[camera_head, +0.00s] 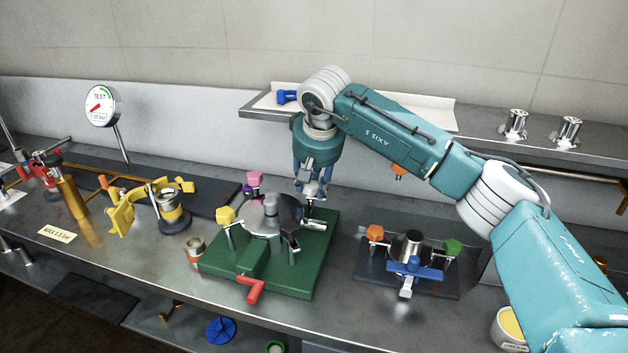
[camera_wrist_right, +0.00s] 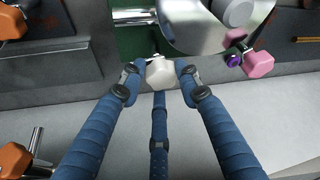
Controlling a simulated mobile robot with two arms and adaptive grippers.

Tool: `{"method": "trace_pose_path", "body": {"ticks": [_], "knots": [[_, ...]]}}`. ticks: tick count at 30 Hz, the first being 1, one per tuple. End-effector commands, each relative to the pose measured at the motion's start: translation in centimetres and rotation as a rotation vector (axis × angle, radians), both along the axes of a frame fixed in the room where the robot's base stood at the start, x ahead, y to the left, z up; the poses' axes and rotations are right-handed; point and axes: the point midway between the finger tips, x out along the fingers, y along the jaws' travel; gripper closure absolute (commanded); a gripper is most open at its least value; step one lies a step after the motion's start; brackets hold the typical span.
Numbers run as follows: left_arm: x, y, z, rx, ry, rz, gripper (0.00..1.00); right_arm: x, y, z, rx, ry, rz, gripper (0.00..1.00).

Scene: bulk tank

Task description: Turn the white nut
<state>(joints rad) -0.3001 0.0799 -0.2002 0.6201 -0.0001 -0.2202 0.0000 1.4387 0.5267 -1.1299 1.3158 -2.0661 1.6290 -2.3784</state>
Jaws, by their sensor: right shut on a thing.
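The white nut (camera_wrist_right: 160,72) shows in the right wrist view, at the edge of the green base beside a round metal flange (camera_wrist_right: 200,22). My right gripper (camera_wrist_right: 158,84) is shut on the nut, with two blue fingers at its sides and a third below it. In the head view my right gripper (camera_head: 313,192) points down at the back right of the green base (camera_head: 222,262), and its fingers mostly hide the nut. My left gripper is not in view.
On the green base are a yellow knob (camera_head: 225,215), a pink knob (camera_head: 254,178) and a red handle (camera_head: 254,290). A dark plate with an orange knob (camera_head: 375,232), a green knob (camera_head: 452,247) and a blue handle (camera_head: 415,268) stands to the right. A shelf (camera_head: 480,140) runs behind.

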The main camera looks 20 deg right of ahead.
Motion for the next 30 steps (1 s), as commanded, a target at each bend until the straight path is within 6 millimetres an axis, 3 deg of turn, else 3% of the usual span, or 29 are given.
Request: {"method": "trace_pose_path", "body": {"ticks": [1, 30], "knots": [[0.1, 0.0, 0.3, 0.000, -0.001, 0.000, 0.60, 0.5, 0.4, 1.0, 0.006, -0.023, -0.040, 0.93], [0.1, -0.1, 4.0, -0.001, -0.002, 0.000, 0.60, 0.7, 0.4, 1.0, 0.009, -0.020, -0.882, 0.94]]}}
